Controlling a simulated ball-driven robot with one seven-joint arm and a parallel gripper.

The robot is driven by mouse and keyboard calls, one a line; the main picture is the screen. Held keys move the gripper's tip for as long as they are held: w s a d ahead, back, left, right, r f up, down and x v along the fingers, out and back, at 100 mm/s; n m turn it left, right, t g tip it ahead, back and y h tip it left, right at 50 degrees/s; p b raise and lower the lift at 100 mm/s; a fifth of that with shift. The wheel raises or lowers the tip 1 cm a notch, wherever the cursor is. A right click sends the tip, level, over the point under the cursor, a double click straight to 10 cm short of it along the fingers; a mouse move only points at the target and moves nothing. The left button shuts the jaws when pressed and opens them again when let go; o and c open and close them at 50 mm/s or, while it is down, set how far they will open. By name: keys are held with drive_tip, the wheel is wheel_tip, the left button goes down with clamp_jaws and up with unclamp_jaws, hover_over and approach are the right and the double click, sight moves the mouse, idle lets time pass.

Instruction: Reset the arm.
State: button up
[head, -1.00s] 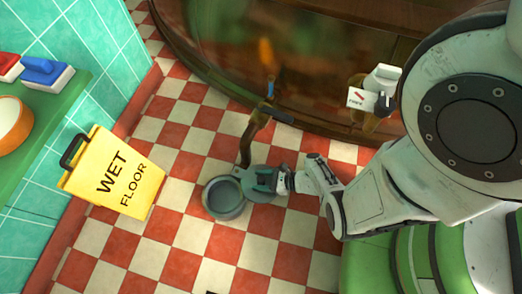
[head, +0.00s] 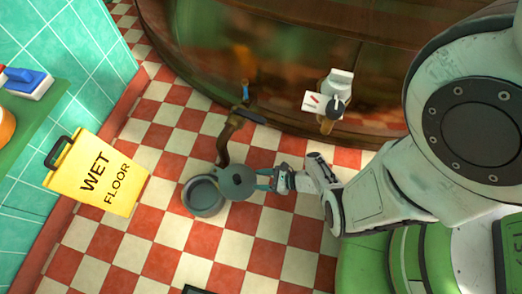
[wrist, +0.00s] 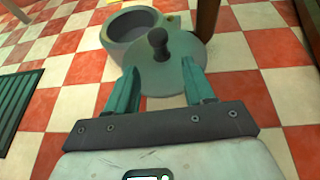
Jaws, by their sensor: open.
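My gripper (head: 264,180) has two teal fingers. It is open and empty, low over the floor just right of a grey-green round lid (head: 238,190). In the wrist view the gripper (wrist: 160,78) has its fingers spread, with the lid (wrist: 178,82) and its dark knob (wrist: 158,42) just beyond them. The knob is not between the fingers. A grey-green pot (head: 203,197) stands left of the lid, with its open top showing. It also shows in the wrist view (wrist: 118,35), partly behind the lid.
A yellow wet-floor sign (head: 97,172) stands on the red-and-white checked floor (head: 173,233) at left. A dark curved wooden counter (head: 290,70) runs along the back. A dark upright piece (head: 228,138) rises behind the lid. A dark ridged mat (wrist: 18,98) lies at left.

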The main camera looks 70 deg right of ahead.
idle(0.4)
drive_tip(key=s+a+r+n+g+y, duration=0.1)
drive_tip(key=a+r+n+g+y, duration=0.25)
drive_tip(key=n, duration=0.55)
drive_tip(key=a+r+n+g+y, duration=0.2)
drive_tip(key=n+g, duration=0.3)
drive_tip(key=n, duration=0.5)
wheel_tip(320, 180, up, 54)
drive_tip(key=a+n+g+h+p, duration=0.1)
drive_tip(key=n+g+h+p, duration=0.3)
drive_tip(key=n+p, duration=1.1)
drive_tip(key=h+p, duration=0.3)
drive_tip(key=p, duration=1.5)
drive_tip(key=shift+s+a, duration=0.35)
